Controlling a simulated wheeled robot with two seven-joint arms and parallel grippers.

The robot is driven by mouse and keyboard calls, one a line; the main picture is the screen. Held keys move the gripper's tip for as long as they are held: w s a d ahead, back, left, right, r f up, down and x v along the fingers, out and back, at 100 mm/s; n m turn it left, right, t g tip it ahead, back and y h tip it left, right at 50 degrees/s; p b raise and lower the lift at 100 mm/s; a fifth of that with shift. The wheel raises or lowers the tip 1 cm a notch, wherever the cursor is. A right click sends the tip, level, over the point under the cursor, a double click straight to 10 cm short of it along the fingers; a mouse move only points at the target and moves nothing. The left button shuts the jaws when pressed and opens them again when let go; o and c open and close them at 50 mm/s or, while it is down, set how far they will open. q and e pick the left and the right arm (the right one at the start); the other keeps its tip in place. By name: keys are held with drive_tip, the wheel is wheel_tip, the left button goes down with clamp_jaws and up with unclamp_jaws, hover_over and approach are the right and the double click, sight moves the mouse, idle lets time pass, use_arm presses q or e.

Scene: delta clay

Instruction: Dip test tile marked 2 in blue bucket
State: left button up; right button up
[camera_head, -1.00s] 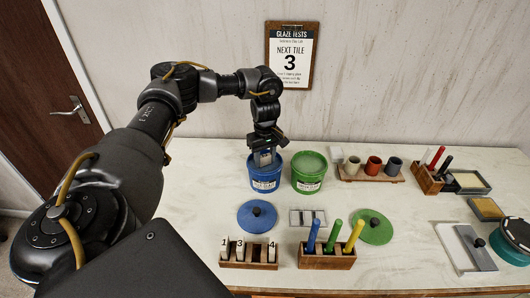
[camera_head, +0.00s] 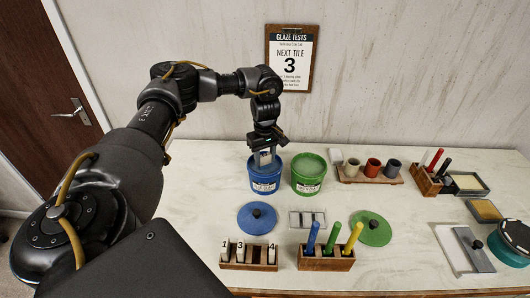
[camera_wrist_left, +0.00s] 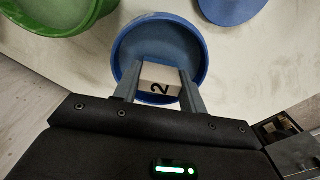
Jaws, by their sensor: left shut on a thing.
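My left gripper (camera_head: 265,150) is shut on the tile marked 2 (camera_wrist_left: 160,82), with its fingers pointing down at the mouth of the blue bucket (camera_head: 265,184). In the left wrist view, the pale tile sits between the fingertips (camera_wrist_left: 160,88), its black 2 facing the camera. It shows against the blue inside of the bucket (camera_wrist_left: 190,42). How deep its lower end reaches is hidden. The wooden tile rack (camera_head: 248,266) at the front left holds tiles marked 1, 3 and 4, with a gap between 3 and 4. My right gripper is not in view.
A green bucket (camera_head: 308,178) stands close to the right of the blue one. The blue lid (camera_head: 257,217), a small metal rack (camera_head: 307,219), the green lid (camera_head: 371,229) and a block of coloured handles (camera_head: 326,263) lie in front. A wall sign (camera_head: 291,60) reads "NEXT TILE 3".

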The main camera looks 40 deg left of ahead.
use_arm(q)
drive_tip(key=shift+r+p, duration=2.3)
drive_tip(key=shift+r, duration=0.95)
drive_tip(key=shift+r+p, duration=1.3)
drive_tip(key=shift+r, duration=0.25)
